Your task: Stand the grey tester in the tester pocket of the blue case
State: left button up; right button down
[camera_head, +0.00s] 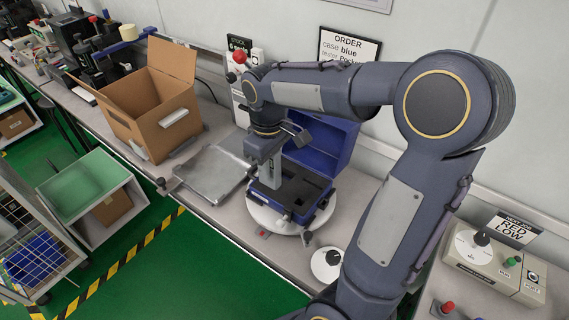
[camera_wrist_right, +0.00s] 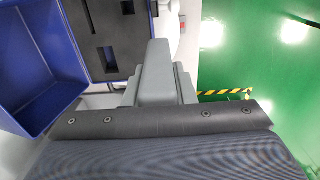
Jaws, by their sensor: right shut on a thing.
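The blue case (camera_head: 324,217) stands open on a round white turntable (camera_head: 262,222), its lid (camera_head: 325,140) raised at the back. A dark foam insert (camera_head: 305,186) with several cut-outs fills it; the insert also shows in the right wrist view (camera_wrist_right: 98,25). My right gripper (camera_head: 268,160) is shut on the grey tester (camera_head: 270,176), which is upright over the case's left part. I cannot tell whether its lower end is inside a pocket. In the right wrist view a grey block (camera_wrist_right: 158,70) sticks out beside the insert. My left gripper is not in view.
A grey metal plate (camera_head: 208,172) lies left of the case, with an open cardboard box (camera_head: 155,115) beyond it. A white disc with a black knob (camera_head: 327,262) is in front. A control box (camera_head: 495,262) stands at the right. The order sign (camera_head: 348,48) is behind.

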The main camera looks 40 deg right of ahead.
jog(key=w+d+f, duration=0.2)
jog(key=d+f, duration=0.1)
jog(key=f, duration=0.1)
jog(key=w+d+f+p, duration=0.1)
jog(key=w+d+f, duration=0.1)
jog(key=d+f, duration=0.1)
jog(key=w+d+f, duration=0.3)
jog(key=f, duration=0.2)
jog(key=shift+w+d+f+p, duration=0.1)
jog(key=shift+d+p, duration=0.25)
jog(key=shift+d, duration=0.05)
jog(key=shift+f, duration=0.15)
jog(key=shift+f, duration=0.15)
jog(key=c, duration=1.2)
grip_release()
